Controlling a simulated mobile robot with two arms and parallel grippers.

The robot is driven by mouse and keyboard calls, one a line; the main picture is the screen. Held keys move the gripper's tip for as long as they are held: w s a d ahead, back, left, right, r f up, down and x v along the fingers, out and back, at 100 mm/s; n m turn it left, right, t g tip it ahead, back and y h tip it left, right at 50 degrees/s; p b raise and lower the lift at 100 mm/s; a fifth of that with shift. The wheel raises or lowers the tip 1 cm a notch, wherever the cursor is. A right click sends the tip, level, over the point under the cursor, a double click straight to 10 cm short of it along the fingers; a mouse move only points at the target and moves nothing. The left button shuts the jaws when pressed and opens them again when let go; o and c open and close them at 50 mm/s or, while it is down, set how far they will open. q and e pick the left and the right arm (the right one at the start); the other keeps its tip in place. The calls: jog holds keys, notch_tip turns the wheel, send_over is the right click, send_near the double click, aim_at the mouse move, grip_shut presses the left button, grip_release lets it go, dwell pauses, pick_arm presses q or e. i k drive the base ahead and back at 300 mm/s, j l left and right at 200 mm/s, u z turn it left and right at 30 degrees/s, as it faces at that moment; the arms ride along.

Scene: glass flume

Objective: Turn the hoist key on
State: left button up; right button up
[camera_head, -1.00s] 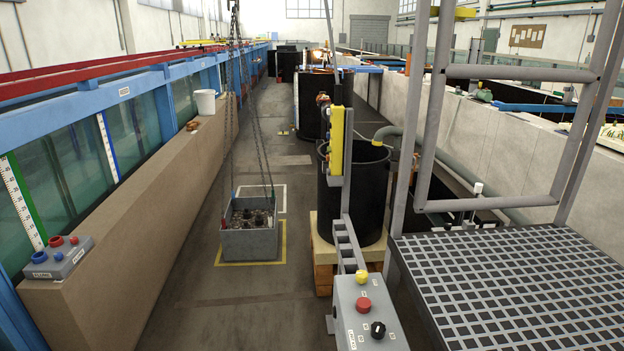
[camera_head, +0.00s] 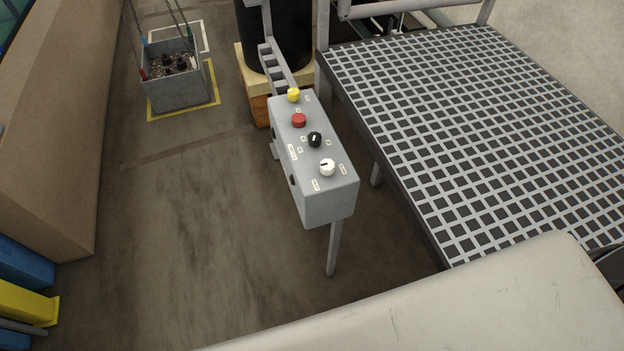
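A grey control box (camera_head: 318,195) stands on a thin post in the middle of the view. Along its sloped top, from far to near, are a yellow button (camera_head: 293,95), a red button (camera_head: 298,120), a black knob (camera_head: 315,139) with a pale mark, and a white knob (camera_head: 327,167) with a dark mark. Small labels sit around them, too small to read, so I cannot tell which knob is the hoist key or its setting. Neither of my grippers is in view.
A grating platform (camera_head: 470,120) stands close to the box's right. A grey crate of stones (camera_head: 180,92) hangs on chains or rests inside a yellow floor outline at the upper left. A black tank (camera_head: 275,35) stands behind the box. The floor left of the box is clear.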

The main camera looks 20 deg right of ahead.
aim_at(294, 94)
jog(key=i+j, duration=0.3)
jog(key=j, duration=0.15)
jog(key=i+j+z, duration=0.1)
jog(key=i+j, duration=0.25)
